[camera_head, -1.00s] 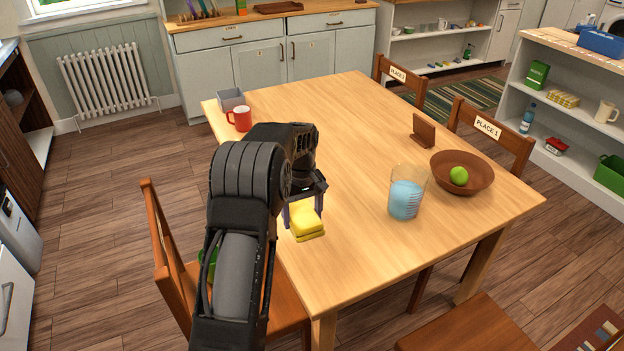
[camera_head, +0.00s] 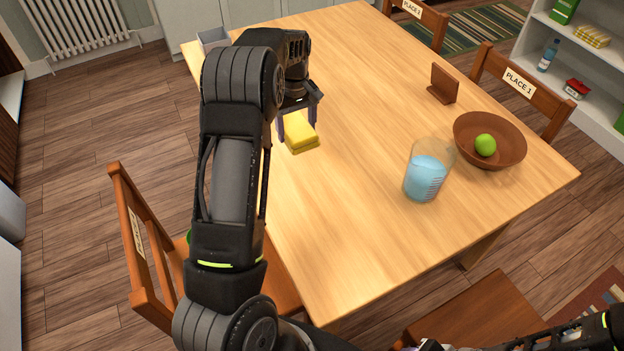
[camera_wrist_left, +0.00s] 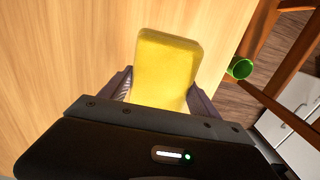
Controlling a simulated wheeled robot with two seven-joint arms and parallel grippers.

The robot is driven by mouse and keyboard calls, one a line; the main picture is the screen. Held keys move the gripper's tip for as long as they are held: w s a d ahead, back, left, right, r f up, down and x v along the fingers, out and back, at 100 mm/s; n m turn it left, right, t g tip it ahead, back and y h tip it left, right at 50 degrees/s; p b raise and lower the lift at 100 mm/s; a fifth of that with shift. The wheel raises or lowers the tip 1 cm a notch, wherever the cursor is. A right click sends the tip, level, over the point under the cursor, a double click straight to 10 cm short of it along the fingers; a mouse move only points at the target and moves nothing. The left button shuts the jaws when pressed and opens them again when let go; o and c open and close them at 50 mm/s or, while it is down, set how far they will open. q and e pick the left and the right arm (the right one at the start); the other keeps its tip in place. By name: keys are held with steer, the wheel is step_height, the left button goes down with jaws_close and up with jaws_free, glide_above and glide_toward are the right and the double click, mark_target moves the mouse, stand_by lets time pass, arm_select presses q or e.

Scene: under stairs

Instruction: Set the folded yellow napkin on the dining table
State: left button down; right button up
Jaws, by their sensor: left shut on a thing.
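The folded yellow napkin (camera_head: 300,134) is gripped in my left gripper (camera_head: 297,120), near the left edge of the wooden dining table (camera_head: 345,235). In the left wrist view the napkin (camera_wrist_left: 166,70) sits between the two fingers (camera_wrist_left: 160,90), with the table top (camera_wrist_left: 60,60) behind it. I cannot tell whether the napkin touches the table or is held just above it. My right arm shows only in part at the bottom right, and its fingers are not visible.
A glass of blue liquid (camera_head: 426,175), a brown bowl (camera_head: 490,150) with a green ball-shaped fruit (camera_head: 485,145) and a small brown stand (camera_head: 443,84) occupy the table's right side. A grey box (camera_head: 213,38) is at the far left corner. The table's middle is clear. Chairs surround it.

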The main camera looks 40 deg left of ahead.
arm_select(q)
steer(key=p, duration=0.1)
glide_above(298, 161)
step_height(298, 161, down, 6)
steer(key=shift+f, duration=0.15)
step_height(298, 161, down, 3)
steer(key=shift+s+r+p, duration=0.1)
steer(key=shift+p, duration=0.5)
steer(key=shift+f, duration=0.5)
steer(key=shift+f, duration=0.1)
steer(key=shift+c, duration=0.8)
jaws_free()
